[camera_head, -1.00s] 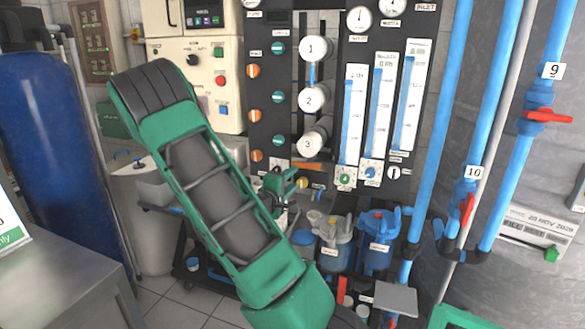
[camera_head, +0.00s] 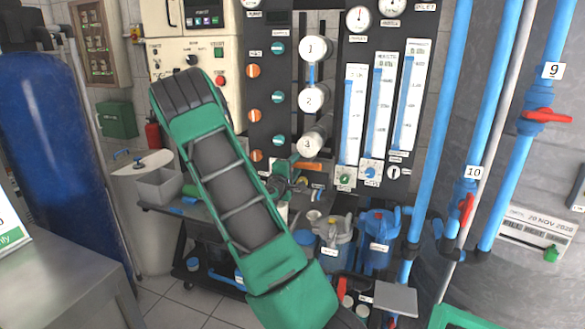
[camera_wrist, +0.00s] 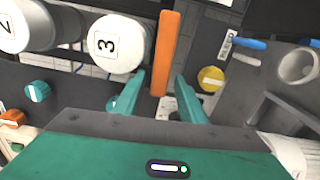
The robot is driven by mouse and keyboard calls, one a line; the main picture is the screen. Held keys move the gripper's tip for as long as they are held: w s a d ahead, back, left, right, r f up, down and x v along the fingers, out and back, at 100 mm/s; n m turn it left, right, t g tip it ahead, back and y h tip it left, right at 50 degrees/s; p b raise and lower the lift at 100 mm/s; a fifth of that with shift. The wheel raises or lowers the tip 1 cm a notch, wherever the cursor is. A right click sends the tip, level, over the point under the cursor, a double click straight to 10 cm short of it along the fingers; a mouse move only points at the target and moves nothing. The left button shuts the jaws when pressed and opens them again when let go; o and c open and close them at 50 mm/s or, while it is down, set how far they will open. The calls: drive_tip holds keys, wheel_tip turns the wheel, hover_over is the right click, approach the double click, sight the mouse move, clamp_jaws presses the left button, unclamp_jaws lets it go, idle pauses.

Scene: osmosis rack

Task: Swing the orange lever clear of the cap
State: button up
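The orange lever (camera_wrist: 167,50) stands nearly upright in the wrist view, just right of the white cap marked 3 (camera_wrist: 117,44), along its edge. I cannot tell whether they touch. In the head view the cap marked 3 (camera_head: 310,143) is the lowest of the numbered caps, and a short orange piece, likely the lever (camera_head: 307,166), shows just below it. My gripper (camera_wrist: 160,82) has its green fingers apart, with the lever's lower end between them in the picture. Contact with the lever is not clear. In the head view my arm partly hides the gripper.
White cap 2 (camera_wrist: 22,24) is left of cap 3. A teal knob (camera_wrist: 37,91) and a yellow knob (camera_wrist: 211,78) flank the fingers. Flow tubes (camera_head: 378,115) and blue pipes (camera_head: 440,130) stand right of the caps. Blue filter housings (camera_head: 378,240) sit below.

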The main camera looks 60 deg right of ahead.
drive_tip(key=shift+w+d, duration=0.1)
drive_tip(key=shift+d, duration=0.1)
clamp_jaws()
drive_tip(key=shift+r+m, duration=0.25)
drive_tip(key=shift+m, duration=0.5)
drive_tip(key=shift+r+m, duration=0.2)
drive_tip(key=shift+m, duration=0.55)
unclamp_jaws()
